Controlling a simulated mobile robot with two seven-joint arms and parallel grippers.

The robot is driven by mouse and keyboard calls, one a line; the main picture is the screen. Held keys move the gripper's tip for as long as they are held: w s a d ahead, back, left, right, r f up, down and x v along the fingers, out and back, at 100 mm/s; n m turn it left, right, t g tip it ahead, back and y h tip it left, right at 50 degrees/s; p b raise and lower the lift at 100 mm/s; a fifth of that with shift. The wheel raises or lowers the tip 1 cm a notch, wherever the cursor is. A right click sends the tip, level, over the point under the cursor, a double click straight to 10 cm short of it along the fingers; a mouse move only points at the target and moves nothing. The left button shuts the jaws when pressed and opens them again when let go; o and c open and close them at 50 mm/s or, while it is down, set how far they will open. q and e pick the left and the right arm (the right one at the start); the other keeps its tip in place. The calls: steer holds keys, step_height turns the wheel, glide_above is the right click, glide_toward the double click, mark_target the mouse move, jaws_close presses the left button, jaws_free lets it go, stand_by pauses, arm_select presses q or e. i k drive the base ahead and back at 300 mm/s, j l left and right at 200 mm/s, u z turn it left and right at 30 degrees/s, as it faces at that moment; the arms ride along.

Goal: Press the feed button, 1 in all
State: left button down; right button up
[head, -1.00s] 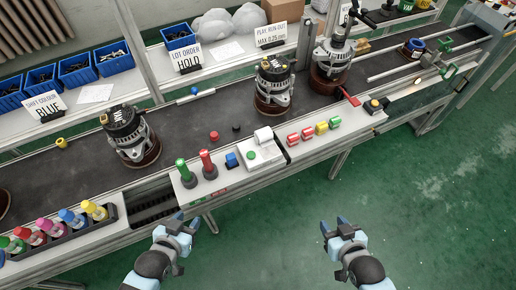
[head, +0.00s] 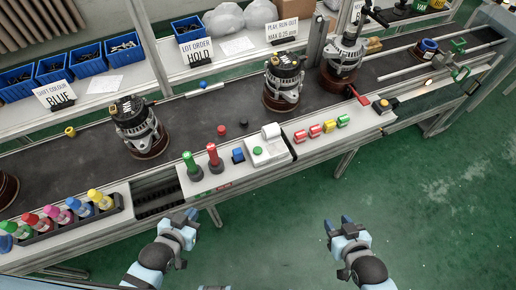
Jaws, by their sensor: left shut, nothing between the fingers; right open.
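A white unit with a round green button (head: 258,152) sits on the front ledge of the line. Further right on the ledge is a small box with an orange-yellow button (head: 384,103). No readable label tells which is the feed button. My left gripper (head: 190,216) is shut and empty, in front of the ledge and to the lower left of the green button. My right gripper (head: 338,222) is open and empty over the green floor, to the lower right of the green button. Neither gripper touches a button.
Alternators (head: 138,128) stand on the dark belt (head: 200,115). Bottles fill a rack at left.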

mark_target(257, 150)
steer(key=i+l+u, duration=0.15)
steer(key=l, duration=0.5)
steer(key=i+l+u, duration=0.15)
steer(key=l, duration=0.5)
steer(key=l+u, duration=0.15)
steer(key=l, duration=0.55)
